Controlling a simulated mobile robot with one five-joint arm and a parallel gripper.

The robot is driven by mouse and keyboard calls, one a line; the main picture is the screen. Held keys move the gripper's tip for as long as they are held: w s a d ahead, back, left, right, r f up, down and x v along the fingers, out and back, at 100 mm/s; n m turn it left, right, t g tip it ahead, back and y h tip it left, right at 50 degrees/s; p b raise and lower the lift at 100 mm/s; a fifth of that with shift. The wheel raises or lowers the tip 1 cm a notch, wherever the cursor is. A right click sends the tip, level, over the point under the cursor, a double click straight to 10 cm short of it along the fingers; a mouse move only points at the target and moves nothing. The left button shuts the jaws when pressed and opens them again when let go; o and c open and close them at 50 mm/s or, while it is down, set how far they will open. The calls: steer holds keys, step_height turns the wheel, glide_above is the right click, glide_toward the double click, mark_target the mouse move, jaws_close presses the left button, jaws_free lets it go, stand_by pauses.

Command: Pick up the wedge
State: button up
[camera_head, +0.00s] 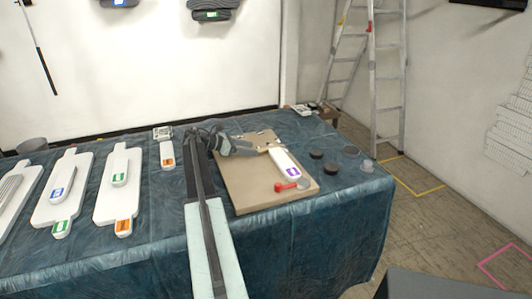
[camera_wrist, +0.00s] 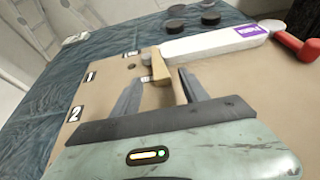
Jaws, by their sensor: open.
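A small tan wooden piece, which looks like the wedge (camera_wrist: 160,68), lies on the brown board (camera_wrist: 110,97) in the wrist view, touching or close to the end of a white bar (camera_wrist: 212,42) with a purple label. My gripper (camera_wrist: 158,78) is open, its two dark fingers pointing toward the wedge, which shows just beyond and between the tips. Nothing is held. In the head view, my gripper (camera_head: 254,148) is low over the far part of the board (camera_head: 245,195), and the wedge is too small there to make out clearly.
A red-handled tool (camera_head: 290,186) lies on the board near the white bar (camera_head: 286,163). Several dark discs (camera_head: 316,154) sit to the right on the blue cloth-covered table (camera_head: 345,190). White labelled boards (camera_head: 118,187) lie to the left. A ladder (camera_head: 386,80) stands behind.

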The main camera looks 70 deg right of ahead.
mark_target(260, 150)
steer(key=b+x, duration=0.1)
steer(key=x, duration=0.3)
steer(key=shift+s+d+f, duration=0.1)
steer(key=shift+s+f, duration=0.05)
steer(key=shift+s, duration=0.05)
jaws_close()
steer(key=shift+r+p, duration=0.3)
steer(key=shift+r, duration=0.25)
step_height(260, 150, up, 3)
steer(key=p, duration=0.3)
steer(key=shift+r, duration=0.15)
steer(key=s+a, duration=0.3)
steer(key=a, duration=0.1)
steer(key=s+a, duration=0.3)
steer(key=s, duration=0.1)
steer(key=s+a+p, duration=0.1)
steer(key=s+a, duration=0.3)
steer(key=shift+a+r, duration=0.35)
